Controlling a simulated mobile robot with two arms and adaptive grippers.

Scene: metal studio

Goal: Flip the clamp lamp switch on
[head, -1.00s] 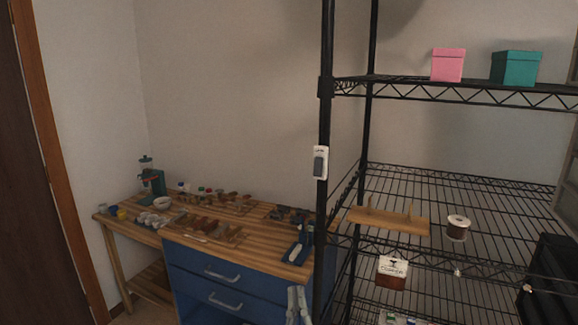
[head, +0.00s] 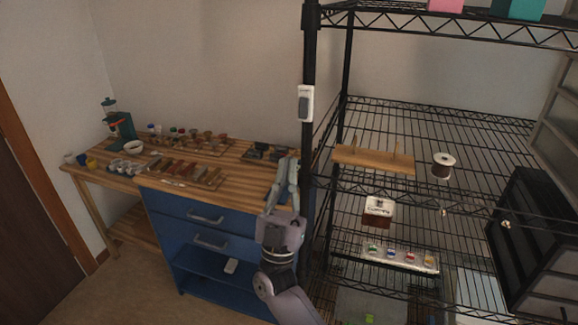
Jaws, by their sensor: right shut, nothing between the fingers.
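A small white switch box with a grey rocker (head: 305,103) is fixed upright on the black front post of the wire shelf. Whether the rocker is on or off is too small to tell. No lamp head is clearly in view. My right gripper (head: 288,168) points upward in front of the workbench, with its fingers together and empty. Its fingertips are below and slightly left of the switch box, clearly apart from it. My left gripper is not in view.
The black shelf post (head: 309,150) stands just right of my right gripper. The wooden workbench (head: 240,172) with blue drawers carries bowls and small tools. The shelf holds a wooden rack (head: 374,160), a spool (head: 442,165) and a black drawer unit (head: 535,235).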

